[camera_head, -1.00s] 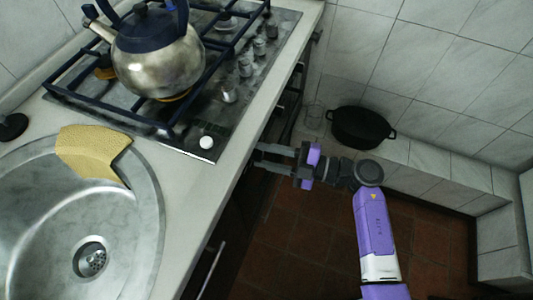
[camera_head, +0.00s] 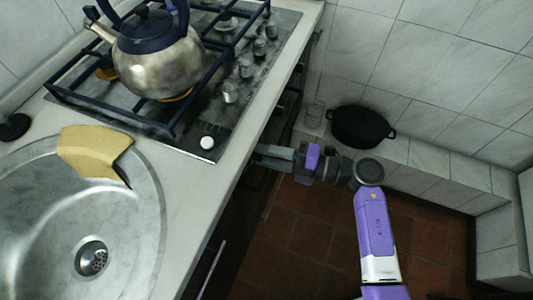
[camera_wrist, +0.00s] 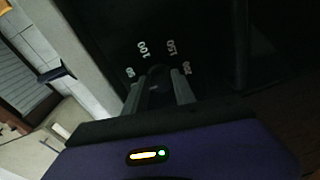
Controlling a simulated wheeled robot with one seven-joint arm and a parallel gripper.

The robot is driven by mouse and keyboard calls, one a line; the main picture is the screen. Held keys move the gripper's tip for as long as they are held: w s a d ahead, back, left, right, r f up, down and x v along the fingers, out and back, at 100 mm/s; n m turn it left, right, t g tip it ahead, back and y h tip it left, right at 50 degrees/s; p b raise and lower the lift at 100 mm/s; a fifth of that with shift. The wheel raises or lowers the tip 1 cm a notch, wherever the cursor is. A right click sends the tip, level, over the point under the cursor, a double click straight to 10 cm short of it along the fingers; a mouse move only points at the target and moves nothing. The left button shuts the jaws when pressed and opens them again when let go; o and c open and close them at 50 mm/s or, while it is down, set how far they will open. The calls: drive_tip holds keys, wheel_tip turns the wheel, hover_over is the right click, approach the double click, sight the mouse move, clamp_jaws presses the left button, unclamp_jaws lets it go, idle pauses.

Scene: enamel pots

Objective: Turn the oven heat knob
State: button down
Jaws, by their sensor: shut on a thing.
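The oven heat knob (camera_wrist: 157,72) is a small dark knob on the black oven front, in the wrist view. White numerals reading about 50, 100, 150 and 200 are arced around it. My gripper (camera_wrist: 158,88) has one finger on each side of the knob and is shut on it. In the head view my gripper (camera_head: 260,157) reaches the oven front from the right, just below the counter's edge. The knob is hidden there by the counter and the fingers. Its exact angle is too dark to tell.
A gas hob (camera_head: 215,128) with a metal kettle (camera_head: 158,62) is on the counter (camera_head: 228,172) above. A steel sink (camera_head: 50,215) and a yellow cloth (camera_head: 92,152) are at left. A black pot (camera_head: 358,127) stands on a tiled ledge at right. The floor is clear.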

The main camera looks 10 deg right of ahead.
drive_tip(key=shift+s+f, duration=0.1)
drive_tip(key=shift+f, duration=0.05)
drive_tip(key=c, duration=1)
unclamp_jaws()
drive_tip(key=shift+c, duration=0.2)
drive_tip(key=v, duration=0.7)
drive_tip(key=shift+d, duration=0.4)
drive_tip(key=shift+s, duration=0.15)
